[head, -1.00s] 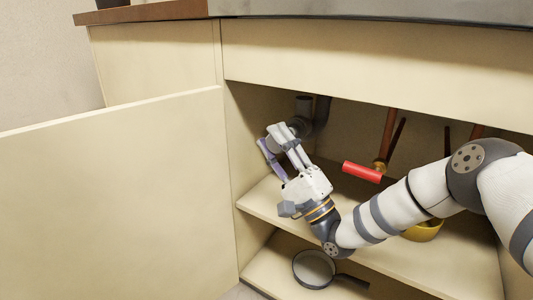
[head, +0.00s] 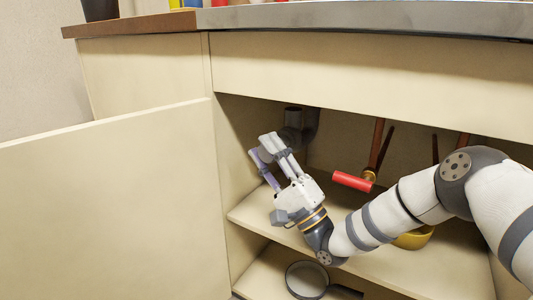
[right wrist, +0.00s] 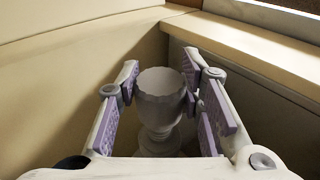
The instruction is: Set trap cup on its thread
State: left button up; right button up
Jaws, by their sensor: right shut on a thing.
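The trap cup (right wrist: 160,98) shows in the right wrist view as a pale grey goblet shape with a scalloped rim, upright with its open mouth up. My right gripper (head: 267,150) is shut on it, the purple pads on both sides of the cup. In the head view the fingers mostly hide the cup. The gripper is inside the open cabinet, close to the left wall. The grey drain pipe (head: 293,117) hangs just behind and above the fingertips. The thread itself is too small to make out. My left gripper is not in view.
A red handle (head: 352,181) on a brass valve and copper pipe is right of my gripper. A yellow container (head: 413,240) stands on the shelf (head: 445,265), partly behind my arm. A round dark-rimmed object (head: 306,280) lies below. The open door (head: 100,215) bounds the left.

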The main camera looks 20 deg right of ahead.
jog(key=shift+w+d, duration=0.1)
dwell(0.3)
jog(key=shift+w+d+b, duration=0.95)
jog(key=shift+w+d, duration=0.05)
jog(key=shift+d, duration=0.3)
jog(key=o, duration=1.1)
jog(key=shift+o, duration=0.2)
